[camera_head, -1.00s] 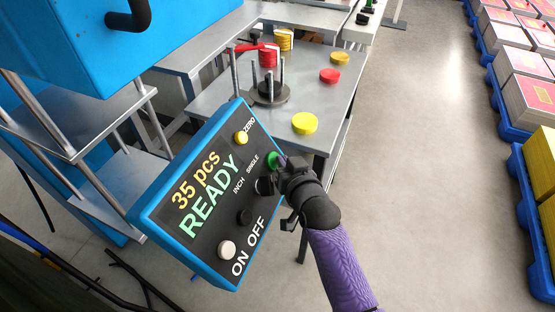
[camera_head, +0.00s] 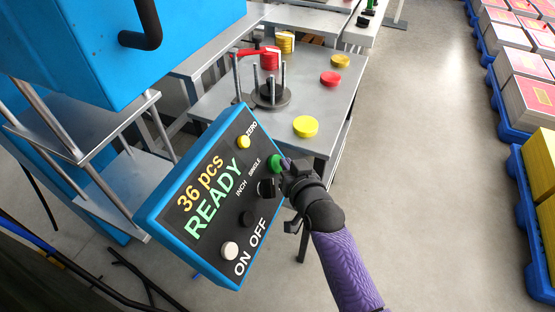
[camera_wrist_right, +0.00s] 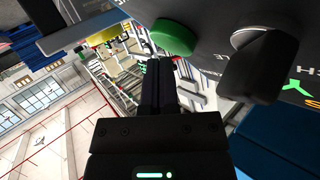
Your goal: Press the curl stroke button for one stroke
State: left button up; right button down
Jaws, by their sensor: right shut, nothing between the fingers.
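The blue-framed control panel (camera_head: 168,222) has a black face reading "36 pcs READY". A green button (camera_head: 274,163) sits at its right edge by the word SINGLE. It also shows in the right wrist view (camera_wrist_right: 173,37). My right gripper (camera_head: 284,165) is shut and empty, its fingertips right at the green button. In the wrist view the fingertips (camera_wrist_right: 158,62) lie just below the button's rim; I cannot tell whether they touch it. My left gripper is not in view.
A black selector knob (camera_head: 266,188) sits close beside the green button. The panel also carries a yellow ZERO button (camera_head: 243,142), a white button (camera_head: 230,250) and a black button (camera_head: 247,218). Behind is a grey table (camera_head: 325,105) with yellow and red tins.

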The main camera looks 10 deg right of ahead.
jog(key=s+d+r+p, duration=0.1)
jog(key=p, duration=0.1)
jog(key=s+d+r+p, duration=0.1)
jog(key=d+p, duration=0.1)
jog(key=shift+s+d+r, duration=0.15)
jog(key=shift+d+r, duration=0.15)
jog(key=shift+r, duration=0.1)
dwell(0.4)
